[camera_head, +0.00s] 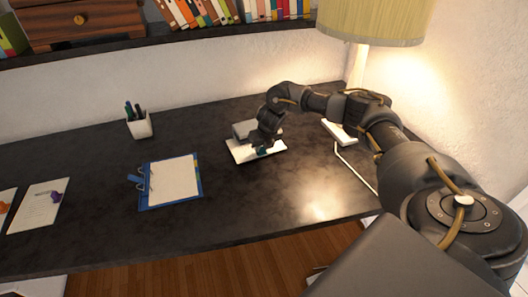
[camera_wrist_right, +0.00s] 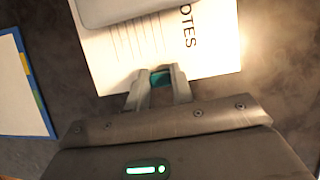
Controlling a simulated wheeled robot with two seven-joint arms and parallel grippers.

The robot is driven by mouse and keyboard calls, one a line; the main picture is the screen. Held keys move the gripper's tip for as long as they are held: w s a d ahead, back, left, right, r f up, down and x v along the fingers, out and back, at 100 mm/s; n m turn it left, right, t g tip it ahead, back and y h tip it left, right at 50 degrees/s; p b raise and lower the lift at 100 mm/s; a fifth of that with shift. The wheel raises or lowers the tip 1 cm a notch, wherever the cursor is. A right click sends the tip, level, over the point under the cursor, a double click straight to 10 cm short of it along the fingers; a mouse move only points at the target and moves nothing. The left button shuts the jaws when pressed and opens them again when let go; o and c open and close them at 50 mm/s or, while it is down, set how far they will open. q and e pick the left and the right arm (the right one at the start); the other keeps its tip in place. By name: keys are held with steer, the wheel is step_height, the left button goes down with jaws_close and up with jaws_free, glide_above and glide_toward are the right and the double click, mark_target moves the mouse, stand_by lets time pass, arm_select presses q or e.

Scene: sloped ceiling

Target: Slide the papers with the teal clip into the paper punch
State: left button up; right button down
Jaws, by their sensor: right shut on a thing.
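The papers (camera_head: 241,153) are white sheets on the dark desk, right of its middle. In the right wrist view the papers (camera_wrist_right: 205,50) show printed lines and the word "NOTES". My right gripper (camera_head: 262,150) is shut on the teal clip (camera_wrist_right: 160,78) at the papers' near edge. The paper punch (camera_head: 243,129) is a grey block behind the papers, partly hidden by my gripper. In the right wrist view the punch (camera_wrist_right: 120,8) overlaps the papers' far part; how deep they sit in it is hidden. My left gripper is not in view.
A blue ring binder (camera_head: 172,182) lies open to the left. More papers with purple (camera_head: 57,196) and orange clips lie at the far left. A pen cup (camera_head: 139,124) stands behind. A lamp (camera_head: 370,22) stands at the back right.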

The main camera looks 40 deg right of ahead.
steer(key=shift+w+d+b, duration=0.15)
steer(key=shift+w+b, duration=0.25)
steer(key=shift+w, duration=0.35)
steer(key=c, duration=1.1)
jaws_free()
steer(key=shift+c, duration=0.2)
steer(key=shift+r, duration=0.1)
steer(key=v, duration=1)
steer(key=shift+s+r, duration=0.25)
steer(key=shift+r, duration=0.05)
